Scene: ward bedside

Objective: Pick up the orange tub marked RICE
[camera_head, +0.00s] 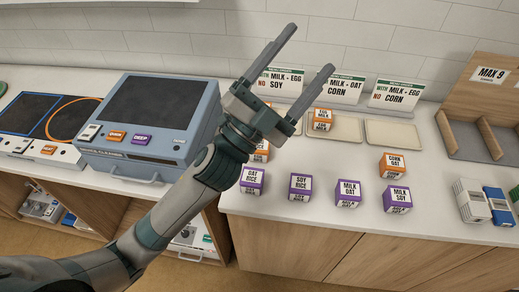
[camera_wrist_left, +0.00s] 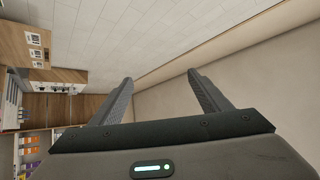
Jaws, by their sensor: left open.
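Several orange and purple tubs stand on the white counter. An orange tub (camera_head: 261,155) is half hidden behind my left gripper (camera_head: 310,50), and I cannot read its label. Another orange tub (camera_head: 322,119) stands on a tray, its small label hard to read. A third orange tub (camera_head: 393,165) reads CORN OAT. Two purple tubs carry the word RICE: OAT RICE (camera_head: 251,181) and SOY RICE (camera_head: 299,187). My left gripper is open and empty, raised above the counter and pointing up toward the wall. The left wrist view shows nothing between its fingers (camera_wrist_left: 160,78). My right gripper is not in view.
Purple tubs MILK OAT (camera_head: 348,193) and MILK SOY (camera_head: 397,199) stand in the front row. Signs rise behind shallow trays (camera_head: 390,134). A blue-grey box (camera_head: 140,120) stands left, a wooden divided stand (camera_head: 470,130) right. White and blue packs (camera_head: 471,200) stand front right.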

